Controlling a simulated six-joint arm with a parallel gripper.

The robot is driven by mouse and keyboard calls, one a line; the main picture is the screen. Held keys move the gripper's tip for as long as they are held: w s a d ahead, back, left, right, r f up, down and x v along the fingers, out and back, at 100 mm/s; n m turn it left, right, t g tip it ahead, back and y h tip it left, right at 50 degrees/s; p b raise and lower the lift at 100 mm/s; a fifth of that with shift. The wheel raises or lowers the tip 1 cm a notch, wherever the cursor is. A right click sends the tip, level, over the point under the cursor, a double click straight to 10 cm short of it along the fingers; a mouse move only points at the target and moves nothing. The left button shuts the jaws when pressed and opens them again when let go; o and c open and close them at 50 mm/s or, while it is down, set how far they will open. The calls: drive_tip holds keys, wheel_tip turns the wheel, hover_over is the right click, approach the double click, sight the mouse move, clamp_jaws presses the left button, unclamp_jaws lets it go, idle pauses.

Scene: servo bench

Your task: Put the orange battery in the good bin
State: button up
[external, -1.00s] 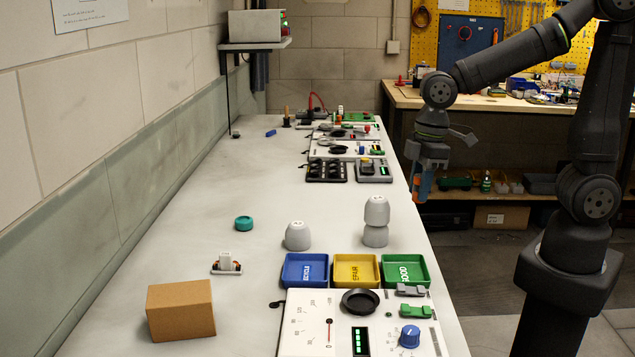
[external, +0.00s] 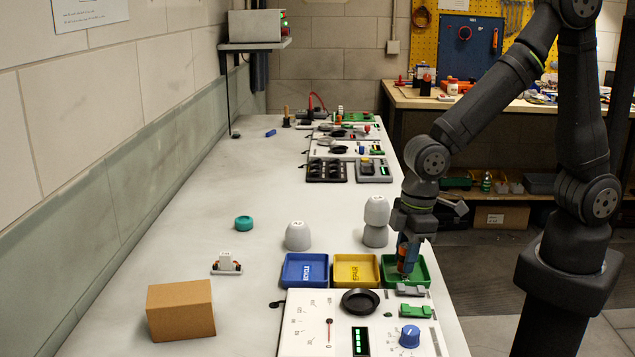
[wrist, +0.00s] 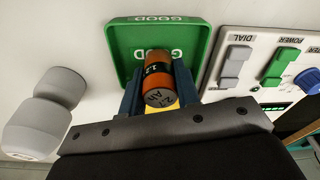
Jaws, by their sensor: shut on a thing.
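The orange battery (wrist: 158,78) has a dark band and a grey end face with lettering. It is held between the fingers of my gripper (wrist: 154,100), which is shut on it. The good bin (wrist: 195,38) is the green tray marked GOOD in the wrist view. The battery shows over the bin in that view. In the external view my gripper (external: 408,262) points down at the green bin (external: 424,271), with the orange battery partly hidden between its fingers. I cannot tell whether the battery touches the bin floor.
A yellow bin (external: 356,284) and a blue bin (external: 304,284) stand left of the green one. Two stacked grey cups (external: 376,222) stand just behind the bins. A panel (external: 320,338) with a dial, switches and a blue knob (external: 409,337) lies in front.

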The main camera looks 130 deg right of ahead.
drive_tip(key=shift+f, duration=0.5)
drive_tip(key=o, duration=1)
drive_tip(key=shift+f, duration=0.15)
drive_tip(key=shift+o, duration=0.2)
drive_tip(key=r, duration=0.4)
drive_tip(key=s+r, duration=0.1)
drive_tip(key=r, duration=0.7)
drive_tip(key=shift+s+a+r, duration=0.15)
drive_tip(key=shift+a, duration=0.2)
drive_tip(key=f, duration=0.8)
drive_tip(key=w+f, duration=0.1)
drive_tip(key=f, duration=0.3)
drive_tip(key=shift+w+d+f, duration=0.1)
drive_tip(key=shift+d+f, duration=0.05)
drive_tip(key=shift+d, duration=0.2)
drive_tip(key=shift+r, duration=0.75)
